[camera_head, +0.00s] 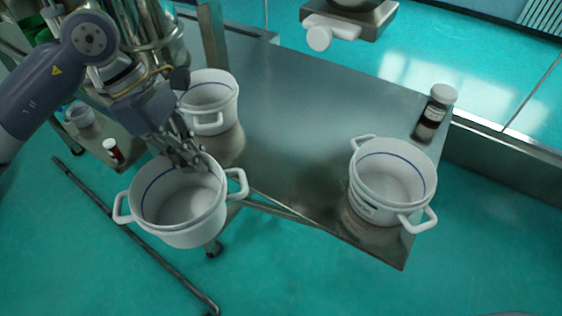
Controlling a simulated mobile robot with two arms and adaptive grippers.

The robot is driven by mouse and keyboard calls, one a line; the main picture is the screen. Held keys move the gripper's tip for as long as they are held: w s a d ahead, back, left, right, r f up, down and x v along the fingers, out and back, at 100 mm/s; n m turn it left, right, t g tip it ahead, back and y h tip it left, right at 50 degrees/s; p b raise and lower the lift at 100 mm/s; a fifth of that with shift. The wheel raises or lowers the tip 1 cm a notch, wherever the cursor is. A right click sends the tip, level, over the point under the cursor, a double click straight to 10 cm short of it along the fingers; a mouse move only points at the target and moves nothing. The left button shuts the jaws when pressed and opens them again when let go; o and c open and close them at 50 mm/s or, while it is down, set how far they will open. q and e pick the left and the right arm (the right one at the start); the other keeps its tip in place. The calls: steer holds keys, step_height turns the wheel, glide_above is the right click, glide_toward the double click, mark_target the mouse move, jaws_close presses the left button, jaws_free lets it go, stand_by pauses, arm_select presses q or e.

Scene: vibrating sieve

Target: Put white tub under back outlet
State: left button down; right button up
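A white tub (182,232) with two side handles and a blue line inside hangs just off the near left edge of the steel table, over the floor. My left gripper (190,160) is at its far rim, and its fingers appear shut on that rim; the arm partly hides the contact. A second white tub (222,118) stands behind it at the table's left side. A third white tub (378,208) stands at the table's right corner. A steel machine (145,25) is at upper left, partly behind my arm; I cannot make out its back outlet. My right gripper is not in view.
The steel table (300,125) is clear in its middle. A dark jar with a white lid (435,108) stands at its right edge. A steel part with a white spout (318,38) juts in at the top. A small red-brown bottle (113,150) is at left.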

arm_select(q)
steer(key=w+d+n+t+p, duration=0.1)
steer(key=w+d+n, duration=0.2)
steer(key=w+d, duration=0.1)
steer(key=w+d+f+n+t+p, duration=0.1)
steer(key=w+d+n, duration=0.2)
steer(key=w+d, duration=0.1)
steer(key=w+d+f+n+t+p, duration=0.1)
steer(key=w+d+n+p, duration=0.1)
steer(key=w+d, duration=0.3)
steer(key=shift+w+n, duration=0.4)
steer(key=shift+w, duration=0.35)
steer(key=shift+f, duration=0.15)
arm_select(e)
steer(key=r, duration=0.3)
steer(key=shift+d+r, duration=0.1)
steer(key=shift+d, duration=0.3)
arm_select(q)
steer(key=shift+d, duration=0.1)
steer(key=shift+f, duration=0.2)
steer(key=c, duration=1.8)
jaws_free()
steer(key=shift+r, duration=0.1)
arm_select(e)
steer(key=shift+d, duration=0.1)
